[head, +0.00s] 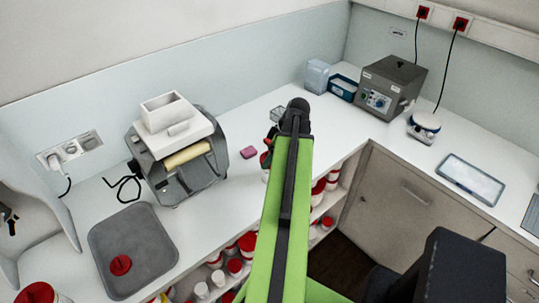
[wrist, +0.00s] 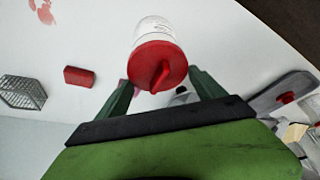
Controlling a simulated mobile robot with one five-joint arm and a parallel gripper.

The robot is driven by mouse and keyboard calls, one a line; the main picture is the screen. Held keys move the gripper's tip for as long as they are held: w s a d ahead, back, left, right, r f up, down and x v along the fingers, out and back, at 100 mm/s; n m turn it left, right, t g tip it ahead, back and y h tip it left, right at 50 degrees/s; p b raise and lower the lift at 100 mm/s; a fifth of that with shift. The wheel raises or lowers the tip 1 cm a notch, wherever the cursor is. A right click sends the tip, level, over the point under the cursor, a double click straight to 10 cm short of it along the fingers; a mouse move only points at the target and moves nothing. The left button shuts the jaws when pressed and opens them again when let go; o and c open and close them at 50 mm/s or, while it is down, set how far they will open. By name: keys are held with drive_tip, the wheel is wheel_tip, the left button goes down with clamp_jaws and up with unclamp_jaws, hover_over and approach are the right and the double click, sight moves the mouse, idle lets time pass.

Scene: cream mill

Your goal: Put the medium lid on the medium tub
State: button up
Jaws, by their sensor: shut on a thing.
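My gripper (wrist: 158,80) has its two dark green fingers either side of a red lid (wrist: 158,65) with a raised red grip, and is shut on it. A white tub (wrist: 153,28) with print on its side shows just beyond the lid, which lines up with its mouth. I cannot tell whether the lid is fully seated. In the head view my green arm hides most of the gripper and tub. Another red lid (head: 121,265) lies on the grey mat (head: 150,240) at lower left; it also shows in the wrist view (wrist: 285,97).
A roller mill (head: 175,150) stands left. Several red-lidded tubs fill the shelf (head: 235,266) below. A grey box device (head: 391,85) stands at the back right.

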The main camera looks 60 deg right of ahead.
drive_tip(key=shift+f+b, duration=0.6)
idle(1.2)
drive_tip(key=o, duration=1.3)
drive_tip(key=shift+r, duration=0.1)
wheel_tip(320, 180, up, 4)
drive_tip(key=p, duration=0.4)
drive_tip(key=shift+r+p, duration=0.25)
drive_tip(key=shift+p, duration=0.15)
drive_tip(key=shift+f, duration=0.1)
drive_tip(key=shift+c, duration=0.2)
clamp_jaws()
